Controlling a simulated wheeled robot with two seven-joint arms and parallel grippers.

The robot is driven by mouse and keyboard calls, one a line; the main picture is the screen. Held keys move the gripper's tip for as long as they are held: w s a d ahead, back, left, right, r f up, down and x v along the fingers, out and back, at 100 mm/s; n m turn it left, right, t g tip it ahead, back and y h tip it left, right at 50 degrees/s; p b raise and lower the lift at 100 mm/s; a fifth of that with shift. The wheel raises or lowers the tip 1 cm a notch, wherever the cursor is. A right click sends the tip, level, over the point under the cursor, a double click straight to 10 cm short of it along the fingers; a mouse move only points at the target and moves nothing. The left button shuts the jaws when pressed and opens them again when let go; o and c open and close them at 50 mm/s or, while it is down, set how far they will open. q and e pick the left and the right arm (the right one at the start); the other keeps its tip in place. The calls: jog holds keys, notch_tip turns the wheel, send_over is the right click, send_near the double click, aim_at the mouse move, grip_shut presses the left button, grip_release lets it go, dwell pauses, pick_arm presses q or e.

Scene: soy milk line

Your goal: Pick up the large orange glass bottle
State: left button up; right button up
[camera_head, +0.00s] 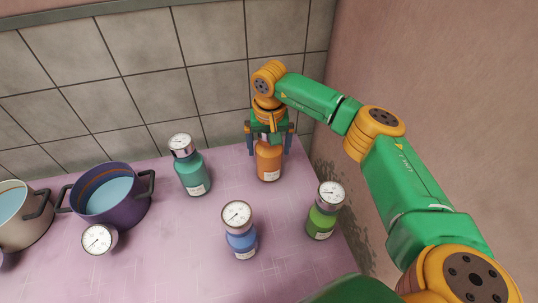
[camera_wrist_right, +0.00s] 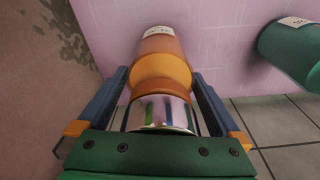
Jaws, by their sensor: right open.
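The large orange glass bottle (camera_head: 269,163) stands upright at the back of the pink table, near the tiled wall. Its upper part is hidden by my right gripper in the head view. My right gripper (camera_head: 270,145) is open above and around the bottle's top, with one finger on each side. In the right wrist view, the bottle (camera_wrist_right: 160,70) with its shiny metal cap lies between the two spread fingers of the gripper (camera_wrist_right: 165,105). A gap shows on each side of the bottle. My left gripper is not in view.
A teal bottle (camera_head: 193,174) stands left of the orange one, a blue bottle (camera_head: 241,240) in front, and a green bottle (camera_head: 321,222) at front right. A purple pot (camera_head: 122,215) of bluish liquid and a pale pot (camera_head: 22,232) stand left. A wall (camera_head: 420,60) rises at right.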

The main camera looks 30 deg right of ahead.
jog(key=shift+s+r, duration=0.1)
jog(key=c, duration=0.5)
grip_shut()
